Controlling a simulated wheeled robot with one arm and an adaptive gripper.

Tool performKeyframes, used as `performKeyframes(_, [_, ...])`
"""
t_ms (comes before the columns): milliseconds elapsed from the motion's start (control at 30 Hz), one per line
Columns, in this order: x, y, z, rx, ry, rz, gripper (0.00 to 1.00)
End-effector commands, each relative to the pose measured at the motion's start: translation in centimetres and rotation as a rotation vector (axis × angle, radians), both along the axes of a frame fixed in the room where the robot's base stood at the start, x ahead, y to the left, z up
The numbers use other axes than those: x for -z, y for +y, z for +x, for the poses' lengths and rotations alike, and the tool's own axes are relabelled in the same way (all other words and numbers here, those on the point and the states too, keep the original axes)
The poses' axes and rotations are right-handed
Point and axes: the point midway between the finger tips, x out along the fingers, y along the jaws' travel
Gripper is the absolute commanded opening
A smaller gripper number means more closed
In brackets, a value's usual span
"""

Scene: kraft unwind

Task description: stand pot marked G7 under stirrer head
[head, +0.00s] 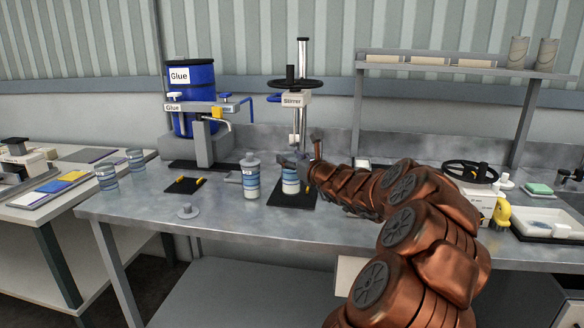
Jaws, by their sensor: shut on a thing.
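The stirrer (293,99), labelled "Stirrer", stands at the back middle of the bench with a black handwheel on top and a thin column going down. A blue-and-white banded pot (291,186) is upright, at the black mat (297,201) below the stirrer head. My gripper (291,163) comes in from the right and is shut on this pot near its top. My gripper hides the pot's upper part, and I cannot read a mark on it. A similar pot (251,180) with a grey top stands just to the left; its small mark is not readable.
A blue glue drum (192,100) and its dispenser stand at the back left. Two banded pots (107,178) (136,160) stand at the far left. A raised shelf (455,70) and a white tray (548,222) are right.

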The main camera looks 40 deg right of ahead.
Motion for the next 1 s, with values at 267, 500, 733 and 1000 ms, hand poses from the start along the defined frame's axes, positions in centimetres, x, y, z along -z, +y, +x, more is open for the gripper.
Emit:
performKeyframes(267, [2.9, 0.0, -0.1, 0.002, 0.001, 0.003, 0.0])
performKeyframes(500, [2.8, 0.0, -0.1, 0.002, 0.0, 0.002, 0.0])
performKeyframes(733, [3.1, 0.0, -0.1, 0.001, 0.0, 0.002, 0.63])
performKeyframes(1000, [3.1, 0.0, -0.1, 0.001, 0.0, 0.002, 0.81])
